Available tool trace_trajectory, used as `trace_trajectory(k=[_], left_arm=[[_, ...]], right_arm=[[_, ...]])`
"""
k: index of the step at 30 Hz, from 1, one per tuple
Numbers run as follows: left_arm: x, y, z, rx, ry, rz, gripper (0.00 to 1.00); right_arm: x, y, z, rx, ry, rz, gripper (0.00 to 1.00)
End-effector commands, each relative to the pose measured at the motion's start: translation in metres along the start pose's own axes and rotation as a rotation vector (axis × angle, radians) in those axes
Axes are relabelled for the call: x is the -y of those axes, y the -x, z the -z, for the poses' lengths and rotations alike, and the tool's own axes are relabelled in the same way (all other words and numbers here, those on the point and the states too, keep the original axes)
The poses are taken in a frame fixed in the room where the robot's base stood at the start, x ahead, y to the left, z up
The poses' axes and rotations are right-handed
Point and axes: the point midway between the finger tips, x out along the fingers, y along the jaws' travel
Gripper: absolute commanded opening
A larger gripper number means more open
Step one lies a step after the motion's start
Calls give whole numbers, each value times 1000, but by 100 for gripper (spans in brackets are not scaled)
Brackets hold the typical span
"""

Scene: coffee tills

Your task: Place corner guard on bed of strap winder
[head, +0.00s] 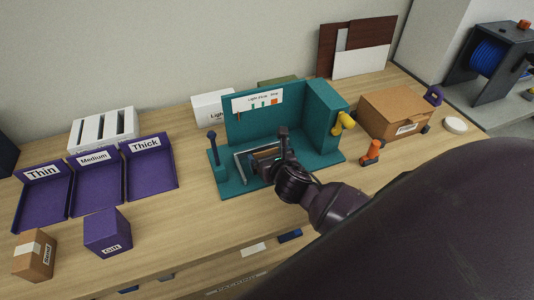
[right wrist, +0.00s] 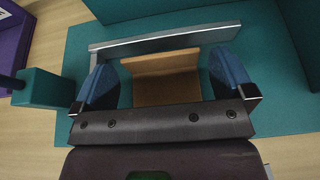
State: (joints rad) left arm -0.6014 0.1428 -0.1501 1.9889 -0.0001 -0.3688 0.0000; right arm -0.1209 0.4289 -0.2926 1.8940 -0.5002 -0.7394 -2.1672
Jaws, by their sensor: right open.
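The strap winder is a teal machine (head: 325,105) with a flat bed (head: 230,186), a back panel and a yellow crank at its right. The corner guard, a brown folded piece (right wrist: 165,85), lies on the teal bed beside a grey metal bar (right wrist: 150,42) in the right wrist view. My right gripper (right wrist: 165,88) is open, its blue fingertips on either side of the guard, with gaps showing. In the head view the right gripper (head: 268,158) is over the bed and partly hides the guard. My left gripper is not in view.
Purple trays marked Thin (head: 41,200), Medium (head: 96,182) and Thick (head: 150,168) stand at left. A purple box (head: 106,235) and a small carton (head: 34,255) are in front. A cardboard box (head: 397,112) and an orange tool (head: 371,152) lie right of the winder.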

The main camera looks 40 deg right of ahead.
Motion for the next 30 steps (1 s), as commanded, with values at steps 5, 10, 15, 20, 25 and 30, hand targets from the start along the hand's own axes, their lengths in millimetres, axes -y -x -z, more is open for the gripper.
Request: trace_trajectory(k=[5,10,15,20,25,30], left_arm=[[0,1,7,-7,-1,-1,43],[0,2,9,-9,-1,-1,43],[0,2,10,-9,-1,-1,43],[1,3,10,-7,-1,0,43],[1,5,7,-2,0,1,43],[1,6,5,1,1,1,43]], right_arm=[[0,36,0,0,1,-2,100],[0,68,0,-1,0,-2,100],[0,90,0,0,0,-2,100],[0,100,-1,0,0,-1,100],[0,101,0,0,0,0,100],[0,101,0,0,0,-1,100]])
